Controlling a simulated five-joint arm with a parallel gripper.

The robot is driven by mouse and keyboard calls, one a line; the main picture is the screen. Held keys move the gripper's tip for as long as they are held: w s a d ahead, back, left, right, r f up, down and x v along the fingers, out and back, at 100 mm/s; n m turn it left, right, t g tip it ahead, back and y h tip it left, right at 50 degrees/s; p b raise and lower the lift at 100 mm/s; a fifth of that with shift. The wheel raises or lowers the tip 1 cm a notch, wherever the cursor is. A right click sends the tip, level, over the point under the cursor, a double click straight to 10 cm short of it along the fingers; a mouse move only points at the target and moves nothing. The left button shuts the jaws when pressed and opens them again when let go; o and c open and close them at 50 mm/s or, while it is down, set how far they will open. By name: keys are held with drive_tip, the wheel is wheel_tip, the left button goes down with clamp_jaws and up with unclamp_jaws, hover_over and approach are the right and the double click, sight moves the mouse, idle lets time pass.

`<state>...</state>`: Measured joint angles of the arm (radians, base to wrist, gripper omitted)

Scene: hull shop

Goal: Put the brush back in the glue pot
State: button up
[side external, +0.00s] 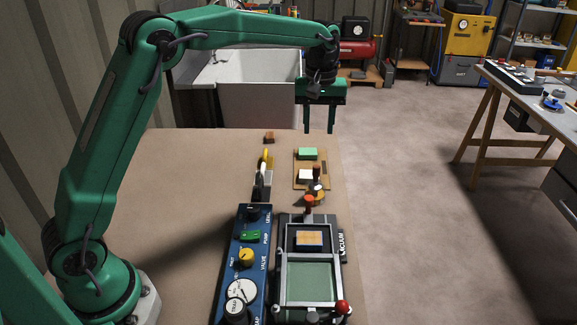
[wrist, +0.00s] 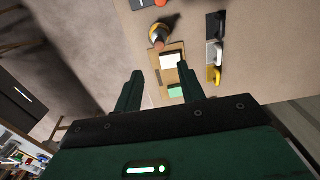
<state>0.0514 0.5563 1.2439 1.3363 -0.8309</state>
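My gripper (side external: 319,131) hangs at the far edge of the bench with its two fingers apart and nothing between them. In the wrist view its open fingers (wrist: 160,70) point toward the tan board. No separate brush is clear.
The tan board (side external: 300,184) carries a green block (side external: 307,153) and a white block (side external: 306,175). Black, grey and yellow pieces (side external: 265,160) form a row to its left. A blue control panel (side external: 230,275) and a vacuum frame (side external: 309,280) are nearer. The left bench is clear.

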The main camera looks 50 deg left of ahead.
drive_tip(key=s+a+r+m+t, duration=0.15)
drive_tip(key=s+r, duration=0.25)
drive_tip(key=s, duration=0.4)
drive_tip(key=s+r+m+t, duration=0.1)
drive_tip(key=s+r+m, duration=0.25)
drive_tip(key=s, duration=0.45)
drive_tip(key=s+a+f+m+t, duration=0.1)
drive_tip(key=s+f+m+t, duration=0.2)
drive_tip(key=s, duration=1.2)
drive_tip(key=shift+s+a+f+m, duration=0.15)
drive_tip(key=shift+s+f+m, duration=0.25)
drive_tip(key=shift+f+m, duration=0.1)
